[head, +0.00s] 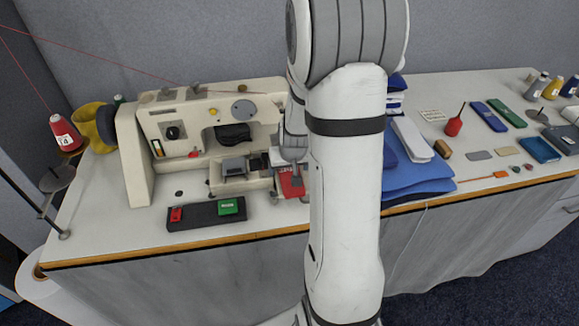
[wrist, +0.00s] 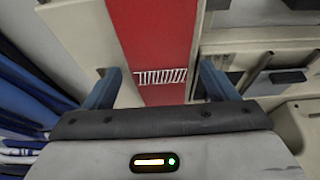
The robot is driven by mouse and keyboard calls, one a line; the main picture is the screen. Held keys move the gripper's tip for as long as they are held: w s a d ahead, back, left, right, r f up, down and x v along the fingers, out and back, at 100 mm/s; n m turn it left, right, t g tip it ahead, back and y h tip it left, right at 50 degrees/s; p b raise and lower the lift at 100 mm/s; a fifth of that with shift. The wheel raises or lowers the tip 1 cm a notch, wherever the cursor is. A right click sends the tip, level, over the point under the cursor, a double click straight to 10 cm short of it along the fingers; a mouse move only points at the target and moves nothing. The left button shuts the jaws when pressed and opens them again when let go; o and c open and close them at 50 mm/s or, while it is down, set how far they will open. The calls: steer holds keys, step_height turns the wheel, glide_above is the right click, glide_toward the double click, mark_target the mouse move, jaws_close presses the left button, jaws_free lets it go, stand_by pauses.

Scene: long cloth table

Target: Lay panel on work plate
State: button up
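A red flat piece with a white stitch-like mark, seemingly the panel (head: 291,185), is at the right end of the sewing machine bed in the head view. In the wrist view the red panel (wrist: 160,35) runs lengthwise between my fingers, with pale surface on both sides. My gripper (wrist: 160,88) is open, one blue-grey finger on each side of the panel, with gaps visible. I cannot tell whether the panel rests on something or how far below the fingertips it is. The work plate cannot be clearly told from the machine's beige parts. My arm hides part of this area.
The beige sewing machine (head: 165,150) stands left of my arm. A dark switch box (head: 205,215) with red and green buttons lies in front. Folded blue cloth (head: 415,178) is right of my arm. Small tools and bottles crowd the table's right.

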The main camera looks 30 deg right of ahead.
steer(key=shift+r, duration=0.1)
steer(key=shift+s+r, duration=0.1)
steer(key=shift+r, duration=0.45)
steer(key=v, duration=1.1)
steer(key=s+a+r+n+g+y, duration=0.1)
steer(key=s+a+r+n, duration=0.2)
steer(key=s+a, duration=1)
step_height(320, 180, up, 2)
steer(key=shift+s+r+g, duration=0.1)
steer(key=shift+s+g, duration=0.2)
steer(key=shift+s, duration=0.8)
